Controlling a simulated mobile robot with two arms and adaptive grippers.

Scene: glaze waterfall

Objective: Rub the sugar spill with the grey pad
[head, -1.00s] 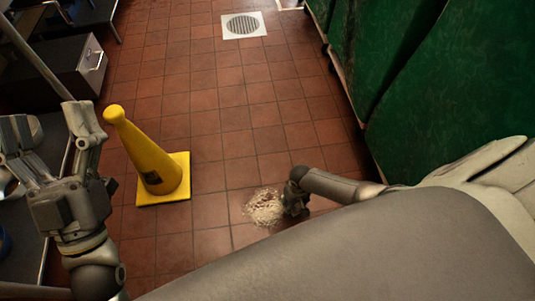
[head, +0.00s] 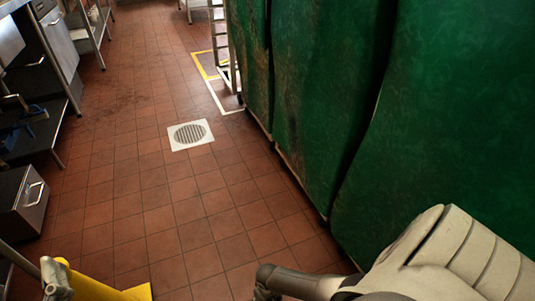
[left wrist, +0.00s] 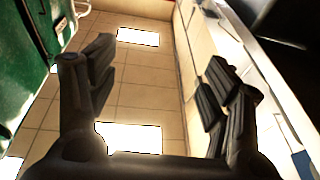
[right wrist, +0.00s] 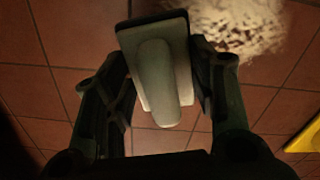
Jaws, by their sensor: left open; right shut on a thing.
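The grey pad (right wrist: 182,40), a flat plate with a pale handle (right wrist: 157,85), is in the right wrist view. My right gripper (right wrist: 162,62) is shut on its handle, with a finger on each side. The sugar spill (right wrist: 240,25), a pale grainy patch on the tiles, lies just beyond the pad's upper right edge in that view. Whether the pad touches the floor cannot be told. The spill is outside the head view, where only part of my right gripper (head: 266,290) shows at the bottom edge. My left gripper (left wrist: 160,75) is open and empty, facing the ceiling.
A yellow cone (head: 90,288) stands at the lower left, mostly cut off; its base also shows in the right wrist view (right wrist: 305,140). Green covered racks (head: 300,90) line the right side. A floor drain (head: 190,134) lies ahead. The tiled aisle is clear.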

